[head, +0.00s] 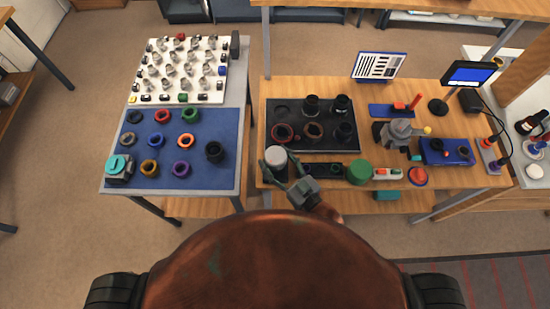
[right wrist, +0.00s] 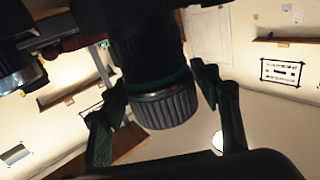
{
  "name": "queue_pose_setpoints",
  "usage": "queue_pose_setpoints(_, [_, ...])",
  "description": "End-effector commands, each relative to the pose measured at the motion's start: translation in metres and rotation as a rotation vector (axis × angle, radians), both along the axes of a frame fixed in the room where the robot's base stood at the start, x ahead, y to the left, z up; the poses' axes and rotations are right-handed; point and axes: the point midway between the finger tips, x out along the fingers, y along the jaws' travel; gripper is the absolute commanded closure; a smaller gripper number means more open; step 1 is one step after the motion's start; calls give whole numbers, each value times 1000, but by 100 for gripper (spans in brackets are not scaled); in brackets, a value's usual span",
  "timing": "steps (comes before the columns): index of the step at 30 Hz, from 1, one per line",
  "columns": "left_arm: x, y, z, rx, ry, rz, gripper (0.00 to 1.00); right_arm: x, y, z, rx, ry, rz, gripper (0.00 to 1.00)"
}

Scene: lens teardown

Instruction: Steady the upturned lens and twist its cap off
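The upturned lens stands at the front left of the right-hand bench, with its pale round cap (head: 275,154) on top. In the right wrist view the cap is a grey ribbed ring (right wrist: 166,106) on the dark lens body (right wrist: 147,48); that picture looks upside down. My right gripper (head: 279,163) is open, one finger on each side of the lens and cap. In the right wrist view (right wrist: 160,98) gaps show between the fingers and the cap. Most of the lens body is hidden in the head view. My left gripper is not in view.
A black tray (head: 325,148) with several lens parts lies just behind. A green round item (head: 359,172) and a red disc (head: 418,176) stand to the right. A blue mat (head: 205,128) with coloured rings is on the left table, across a gap.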

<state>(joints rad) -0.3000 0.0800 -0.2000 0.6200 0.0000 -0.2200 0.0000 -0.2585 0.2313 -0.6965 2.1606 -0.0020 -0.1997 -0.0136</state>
Motion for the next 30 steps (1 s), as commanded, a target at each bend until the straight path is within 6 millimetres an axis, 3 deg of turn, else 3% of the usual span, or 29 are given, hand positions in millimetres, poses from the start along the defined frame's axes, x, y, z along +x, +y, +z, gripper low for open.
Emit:
queue_pose_setpoints(17, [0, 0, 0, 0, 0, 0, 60, 0, 0, 0, 0, 0, 0, 84])
queue_pose_setpoints(18, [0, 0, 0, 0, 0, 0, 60, 0, 0, 0, 0, 0, 0, 51])
queue_pose_setpoints(30, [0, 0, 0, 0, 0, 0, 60, 0, 0, 0, 0, 0, 0, 79])
